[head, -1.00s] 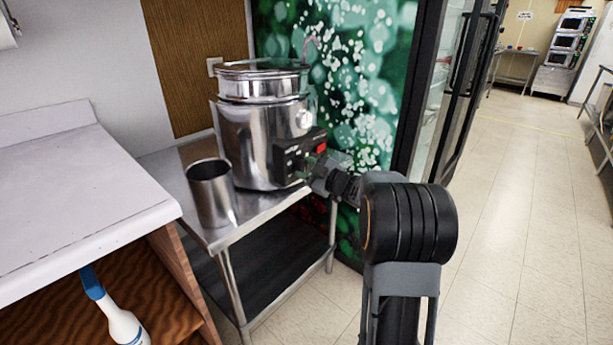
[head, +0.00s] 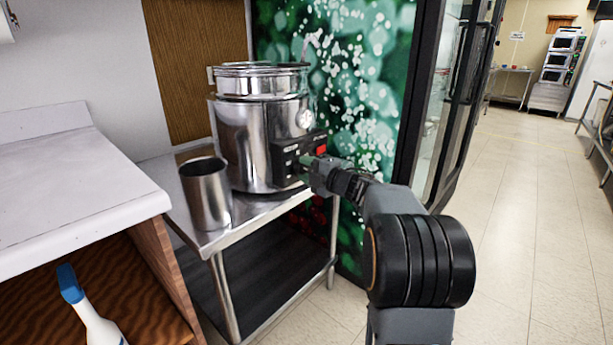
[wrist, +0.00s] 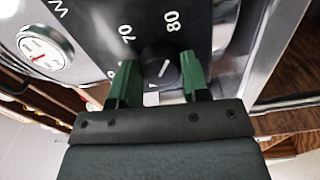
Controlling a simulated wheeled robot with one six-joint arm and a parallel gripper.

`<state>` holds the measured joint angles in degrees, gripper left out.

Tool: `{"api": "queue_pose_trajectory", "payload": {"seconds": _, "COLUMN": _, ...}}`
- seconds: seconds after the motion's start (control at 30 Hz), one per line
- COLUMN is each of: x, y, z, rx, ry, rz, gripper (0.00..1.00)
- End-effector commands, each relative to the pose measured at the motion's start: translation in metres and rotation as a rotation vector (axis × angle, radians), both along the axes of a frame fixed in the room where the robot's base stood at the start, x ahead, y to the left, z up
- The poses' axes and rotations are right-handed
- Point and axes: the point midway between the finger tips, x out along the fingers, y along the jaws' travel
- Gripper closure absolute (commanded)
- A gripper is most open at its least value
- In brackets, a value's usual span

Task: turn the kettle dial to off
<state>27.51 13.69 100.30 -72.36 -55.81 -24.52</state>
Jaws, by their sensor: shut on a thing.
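The kettle (head: 243,145) is a shiny steel pot with a black control box (head: 286,160) on its front right, which carries a red switch (head: 321,150). In the wrist view the black dial (wrist: 160,66) has a white pointer line slanting up and to the right, with the numbers 70 and 80 printed beyond it. My gripper (wrist: 160,78) has its green fingers on either side of the dial and is shut on it. In the head view my gripper (head: 307,167) is at the box's front and hides the dial. No off mark is readable.
The kettle stands on a steel table (head: 236,232) beside a steel cup (head: 206,195). A white counter (head: 70,205) is at left, with a spray bottle (head: 95,318) below. A round gauge (wrist: 45,50) is near the dial. A glass-door cabinet (head: 450,110) stands right; open floor lies beyond.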

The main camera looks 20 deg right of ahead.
Motion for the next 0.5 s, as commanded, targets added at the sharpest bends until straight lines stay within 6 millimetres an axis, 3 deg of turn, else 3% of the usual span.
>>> {"api": "queue_pose_trajectory", "payload": {"seconds": 0.5, "x": -0.0001, "y": 0.0016, "z": -0.0005, "rx": -0.094, "ry": -0.041, "rz": 0.005, "gripper": 0.81}}
